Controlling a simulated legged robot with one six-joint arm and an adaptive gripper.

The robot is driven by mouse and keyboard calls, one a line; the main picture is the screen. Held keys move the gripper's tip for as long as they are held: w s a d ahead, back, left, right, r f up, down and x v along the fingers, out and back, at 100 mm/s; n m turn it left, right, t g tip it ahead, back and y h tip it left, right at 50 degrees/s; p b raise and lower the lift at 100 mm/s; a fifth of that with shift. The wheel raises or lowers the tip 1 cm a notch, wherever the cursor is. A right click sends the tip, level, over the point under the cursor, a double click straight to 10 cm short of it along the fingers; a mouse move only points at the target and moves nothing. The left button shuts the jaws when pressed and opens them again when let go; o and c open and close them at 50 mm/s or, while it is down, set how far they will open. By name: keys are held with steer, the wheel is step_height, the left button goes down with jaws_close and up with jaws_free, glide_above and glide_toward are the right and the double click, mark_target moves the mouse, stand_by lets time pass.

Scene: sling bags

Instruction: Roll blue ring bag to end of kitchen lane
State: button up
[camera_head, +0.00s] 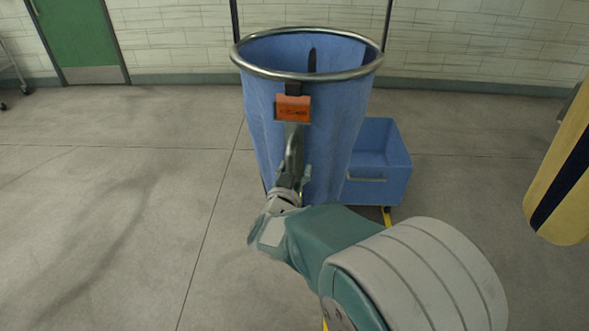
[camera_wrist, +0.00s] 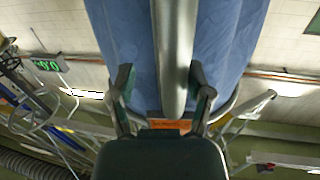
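The blue ring bag (camera_head: 330,140) stands ahead of me, its mouth held open by a round metal ring (camera_head: 350,76). An orange tag (camera_head: 293,108) hangs on a black strap at the near side of the ring. My gripper (camera_head: 295,155) is in front of the bag, just below the tag. In the wrist view the blue fabric (camera_wrist: 115,35) fills the upper middle, and the gripper's fingers (camera_wrist: 162,88) are spread apart. A grey rounded bar (camera_wrist: 174,50) runs between them; I cannot tell what it belongs to. The orange tag also shows there (camera_wrist: 170,125). Contact is unclear.
A blue bin (camera_head: 385,175) with a handle stands low behind the bag, to the right. A yellow floor line (camera_head: 387,216) shows beneath it. A yellow-and-black object (camera_head: 565,170) hangs at the right edge. A green door (camera_head: 78,35) is at the back left.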

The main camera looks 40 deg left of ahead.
steer(key=v, duration=1.2)
